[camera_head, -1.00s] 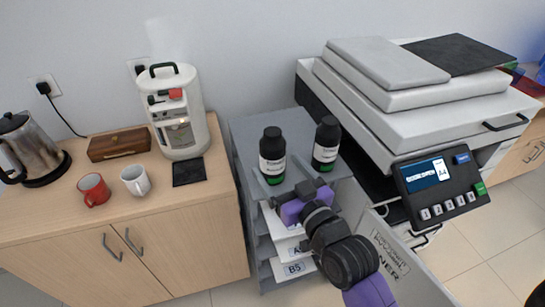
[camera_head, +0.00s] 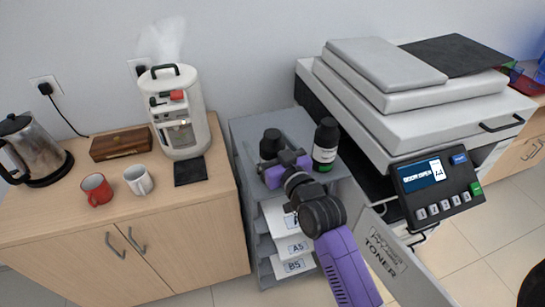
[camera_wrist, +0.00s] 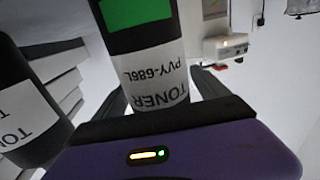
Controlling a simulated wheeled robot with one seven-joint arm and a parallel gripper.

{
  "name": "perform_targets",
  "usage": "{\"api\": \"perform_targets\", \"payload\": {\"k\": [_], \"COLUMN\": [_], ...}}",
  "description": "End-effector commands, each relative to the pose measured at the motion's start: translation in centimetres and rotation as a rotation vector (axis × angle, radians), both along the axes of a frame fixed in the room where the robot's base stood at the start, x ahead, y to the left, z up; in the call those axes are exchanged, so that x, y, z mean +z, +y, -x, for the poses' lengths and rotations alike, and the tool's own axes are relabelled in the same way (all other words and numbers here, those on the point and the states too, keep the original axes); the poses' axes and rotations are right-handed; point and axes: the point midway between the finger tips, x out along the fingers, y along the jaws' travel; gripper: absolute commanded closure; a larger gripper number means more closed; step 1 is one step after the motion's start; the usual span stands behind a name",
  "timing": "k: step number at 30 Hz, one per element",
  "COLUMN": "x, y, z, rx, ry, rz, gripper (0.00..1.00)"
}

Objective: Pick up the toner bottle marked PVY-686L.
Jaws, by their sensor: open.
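The toner bottle marked PVY-686L (camera_wrist: 155,70) is a black bottle with a white and green label, upside down in the wrist view. In the head view it is the left bottle (camera_head: 270,141) on the grey shelf unit, its lower part hidden behind my gripper (camera_head: 274,172). My gripper is open, with a dark finger on each side of the bottle in the wrist view (camera_wrist: 160,88). Whether the fingers touch it I cannot tell. A second black toner bottle (camera_head: 325,147) stands to the right; it also shows at the left of the wrist view (camera_wrist: 25,115), its code unreadable.
The grey shelf unit (camera_head: 243,128) holds paper trays below the bottles. A large copier (camera_head: 400,110) with a control panel (camera_head: 437,187) stands right, its open toner door (camera_head: 385,250) in front. A coffee machine (camera_head: 181,110) and mugs stand on the left cabinet.

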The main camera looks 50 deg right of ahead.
Motion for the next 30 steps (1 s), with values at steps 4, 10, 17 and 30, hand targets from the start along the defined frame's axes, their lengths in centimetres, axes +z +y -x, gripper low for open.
{"api": "perform_targets", "payload": {"k": [4,10,17,30], "x": [0.0,0.0,0.1,1.7], "y": [0.0,0.0,0.0,0.0], "z": [0.0,0.0,0.0,0.0], "rx": [0.000,0.000,0.000,0.001], "ry": [0.000,0.000,-0.002,-0.005], "rz": [0.000,0.000,0.001,0.004], "gripper": [0.20,0.59,0.98,0.98]}}
